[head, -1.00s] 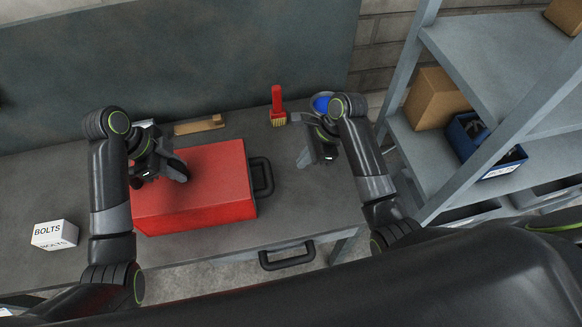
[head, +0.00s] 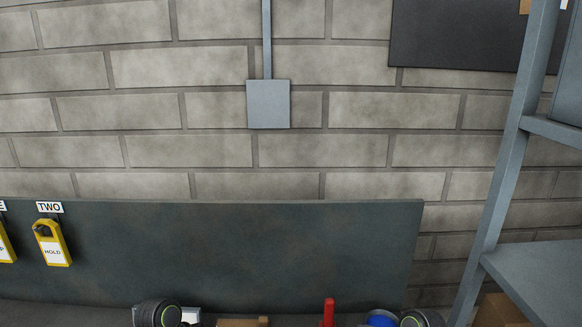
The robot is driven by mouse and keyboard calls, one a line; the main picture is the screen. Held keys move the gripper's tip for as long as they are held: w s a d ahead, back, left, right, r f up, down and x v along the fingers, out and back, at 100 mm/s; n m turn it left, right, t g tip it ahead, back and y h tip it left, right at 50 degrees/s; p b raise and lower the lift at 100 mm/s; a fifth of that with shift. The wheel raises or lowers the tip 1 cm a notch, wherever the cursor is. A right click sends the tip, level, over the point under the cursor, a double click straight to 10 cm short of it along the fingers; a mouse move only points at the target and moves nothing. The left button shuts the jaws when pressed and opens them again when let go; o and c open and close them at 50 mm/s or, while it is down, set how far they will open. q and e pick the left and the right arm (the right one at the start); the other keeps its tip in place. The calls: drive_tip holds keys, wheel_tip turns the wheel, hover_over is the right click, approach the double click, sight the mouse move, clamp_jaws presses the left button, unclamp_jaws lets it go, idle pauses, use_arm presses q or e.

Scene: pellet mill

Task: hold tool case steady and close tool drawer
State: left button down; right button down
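The red tool case and the tool drawer are both outside the current head view, which looks up at the wall behind the bench. Neither of my grippers is in view. Only a rounded dark joint of each of my arms shows at the bottom edge, one left of centre and one right of centre. What the grippers touch or hold is hidden below the picture.
A dark back panel (head: 250,250) stands against the block wall (head: 190,150). A yellow HOLD tag (head: 53,243) hangs under a TWO label (head: 49,207). A red brush handle (head: 328,312) and blue bowl (head: 381,319) show below. Grey shelving (head: 500,190) stands right.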

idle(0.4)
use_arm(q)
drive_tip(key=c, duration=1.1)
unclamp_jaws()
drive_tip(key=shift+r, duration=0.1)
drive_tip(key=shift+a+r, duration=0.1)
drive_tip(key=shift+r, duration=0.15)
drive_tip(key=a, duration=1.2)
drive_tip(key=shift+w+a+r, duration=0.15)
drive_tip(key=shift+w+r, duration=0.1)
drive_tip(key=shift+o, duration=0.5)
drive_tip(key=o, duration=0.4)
